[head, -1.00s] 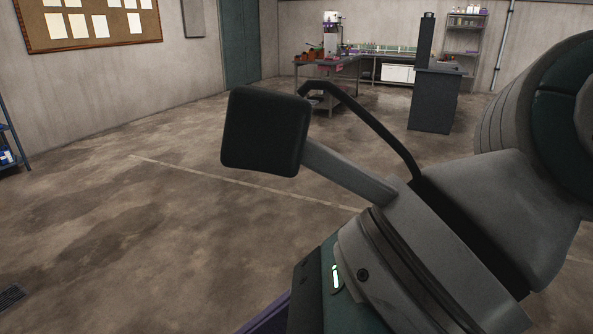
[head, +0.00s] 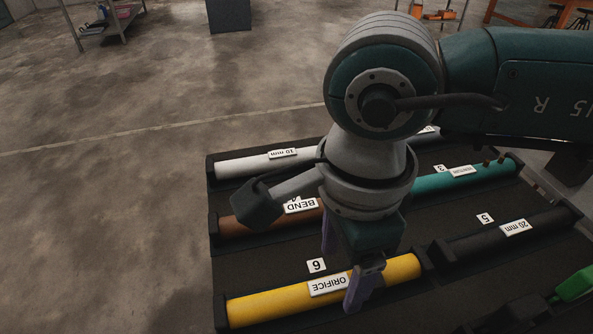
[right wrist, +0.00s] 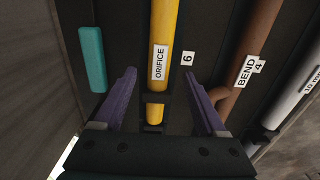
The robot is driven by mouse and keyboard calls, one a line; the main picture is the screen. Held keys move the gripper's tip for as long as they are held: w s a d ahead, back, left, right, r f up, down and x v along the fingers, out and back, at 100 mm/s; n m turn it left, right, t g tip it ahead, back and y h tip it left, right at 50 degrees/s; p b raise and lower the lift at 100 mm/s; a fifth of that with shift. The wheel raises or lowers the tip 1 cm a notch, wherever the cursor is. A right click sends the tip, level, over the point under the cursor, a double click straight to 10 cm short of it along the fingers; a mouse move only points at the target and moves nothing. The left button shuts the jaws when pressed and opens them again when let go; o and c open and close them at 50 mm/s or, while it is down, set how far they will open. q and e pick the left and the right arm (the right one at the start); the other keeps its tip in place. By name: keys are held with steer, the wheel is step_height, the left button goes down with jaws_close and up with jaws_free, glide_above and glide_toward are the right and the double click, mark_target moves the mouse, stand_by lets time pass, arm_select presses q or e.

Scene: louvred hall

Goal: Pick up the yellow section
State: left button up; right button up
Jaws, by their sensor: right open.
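The yellow section (head: 290,302) is a tube with a white ORIFICE label, lying in the near row of a dark rack (head: 262,263) beside the number 6 tag. It also shows in the right wrist view (right wrist: 163,97), running between the fingers. My right gripper (head: 345,270) is above the yellow section, pointing down at it, with purple fingers. In the right wrist view my right gripper (right wrist: 165,85) is open, one finger on each side of the tube, nothing held. The arm hides part of the rack. My left gripper is not in view.
The rack also holds a white tube (head: 240,166), a brown BEND tube (head: 250,224), a teal tube (head: 455,179) and a black 20 mm tube (head: 495,240). A green piece (head: 575,285) is at the right edge. Open floor (head: 100,220) lies left.

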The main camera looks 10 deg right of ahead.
mark_target(337, 282)
step_height(337, 282, down, 3)
steer(key=shift+s+f, duration=0.15)
steer(key=shift+f, duration=0.05)
steer(key=shift+c, duration=0.4)
steer(key=shift+a, duration=0.1)
jaws_close()
steer(key=shift+r, duration=0.1)
